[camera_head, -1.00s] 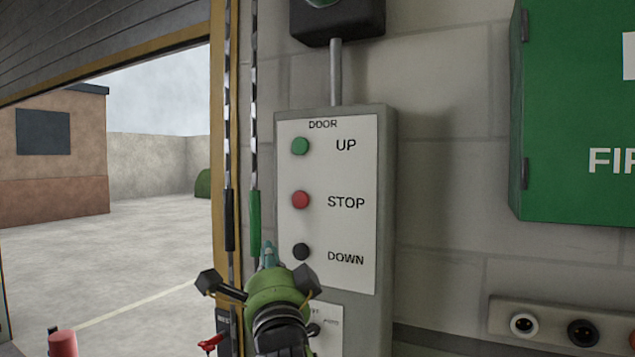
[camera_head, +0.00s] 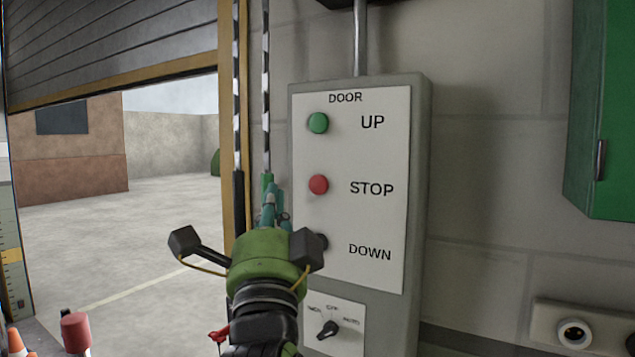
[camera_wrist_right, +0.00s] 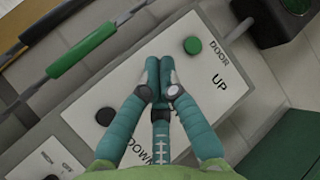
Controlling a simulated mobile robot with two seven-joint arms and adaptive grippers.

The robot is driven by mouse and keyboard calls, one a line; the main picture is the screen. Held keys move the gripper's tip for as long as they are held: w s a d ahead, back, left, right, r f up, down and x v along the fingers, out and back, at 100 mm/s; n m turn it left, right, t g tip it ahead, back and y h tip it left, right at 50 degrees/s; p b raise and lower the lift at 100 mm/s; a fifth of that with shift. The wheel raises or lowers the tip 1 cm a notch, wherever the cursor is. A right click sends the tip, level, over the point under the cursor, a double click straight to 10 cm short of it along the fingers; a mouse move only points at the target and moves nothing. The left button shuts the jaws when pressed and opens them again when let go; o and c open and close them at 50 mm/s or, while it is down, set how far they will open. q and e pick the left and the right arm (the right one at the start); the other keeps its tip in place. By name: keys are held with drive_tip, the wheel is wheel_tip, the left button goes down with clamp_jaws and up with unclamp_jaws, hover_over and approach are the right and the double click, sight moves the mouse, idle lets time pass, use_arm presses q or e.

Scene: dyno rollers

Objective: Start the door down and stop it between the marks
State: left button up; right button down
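The grey roller door (camera_head: 120,45) hangs partly lowered across the opening at upper left, its yellow bottom edge sloping in the head view. An upright scale with a yellow band (camera_head: 12,255) stands at the far left edge. The DOOR panel has a green UP button (camera_head: 318,123), a red STOP button (camera_head: 318,184) and a dark DOWN button (camera_head: 324,242), partly behind my gripper. My right gripper (camera_head: 268,192) is shut and empty, before the panel's left side. In the wrist view its teal fingertips (camera_wrist_right: 157,72) meet between UP (camera_wrist_right: 192,45) and DOWN (camera_wrist_right: 105,116), hiding STOP; contact cannot be told.
Chains (camera_head: 265,90) hang left of the panel, one with a green sleeve (camera_wrist_right: 82,48). A selector knob (camera_head: 327,329) is below DOWN. A green cabinet (camera_head: 600,120) and a socket strip (camera_head: 575,333) are at right. A red-topped post (camera_head: 75,332) and orange cone (camera_head: 15,342) stand lower left.

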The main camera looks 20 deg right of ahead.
sight(318, 185)
drive_tip(key=shift+w+d+p, duration=0.2)
drive_tip(key=shift+w+d, duration=0.6)
drive_tip(key=shift+d, duration=0.2)
drive_tip(key=shift+w+d+p, duration=0.25)
drive_tip(key=shift+w+d, duration=0.5)
drive_tip(key=shift+d, duration=0.3)
drive_tip(key=shift+w+d+p, duration=0.2)
drive_tip(key=shift+w+d, duration=0.6)
drive_tip(key=shift+d, duration=0.2)
use_arm(q)
drive_tip(key=shift+w+r, duration=0.75)
drive_tip(key=shift+r, duration=0.2)
drive_tip(key=shift+w+d, duration=0.1)
drive_tip(key=shift+w, duration=0.1)
use_arm(e)
drive_tip(key=shift+d, duration=0.1)
drive_tip(key=shift+w+d, duration=0.2)
drive_tip(key=shift+d, duration=0.05)
use_arm(q)
drive_tip(key=shift+f, duration=0.25)
drive_tip(key=shift+f+b, duration=0.15)
drive_tip(key=shift+b, duration=0.25)
use_arm(e)
drive_tip(key=shift+w+d, duration=0.25)
drive_tip(key=shift+d, duration=0.05)
